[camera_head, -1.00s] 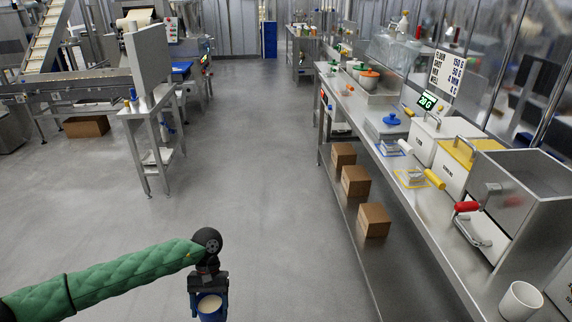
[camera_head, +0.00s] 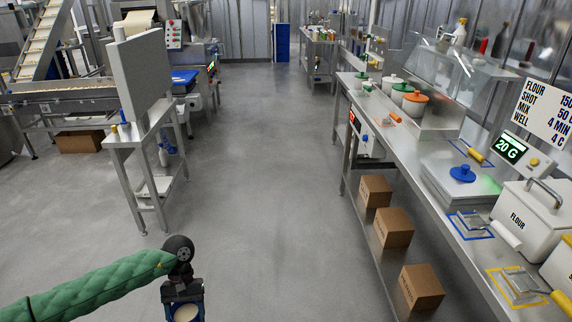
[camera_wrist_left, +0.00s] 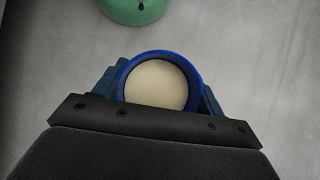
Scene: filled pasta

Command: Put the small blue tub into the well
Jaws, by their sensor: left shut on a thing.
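The small blue tub (camera_head: 187,312) has a blue rim and a pale cream filling. It is near the bottom of the head view, over the grey floor. My left gripper (camera_head: 184,297) is shut on the tub, one finger on each side. In the left wrist view the tub (camera_wrist_left: 159,56) sits upright between the fingers of my left gripper (camera_wrist_left: 160,85), its round mouth facing the camera. My right gripper is not in view. I cannot make out the well; a sign (camera_head: 546,108) on the right carries the word WELL.
A long steel counter (camera_head: 462,226) runs along the right, with a flour bin (camera_head: 525,222), a scale display (camera_head: 508,147), scoops and lidded pots (camera_head: 414,103). Cardboard boxes (camera_head: 421,287) sit on its lower shelf. A steel stand (camera_head: 140,131) is at left. The aisle floor (camera_head: 265,170) is clear.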

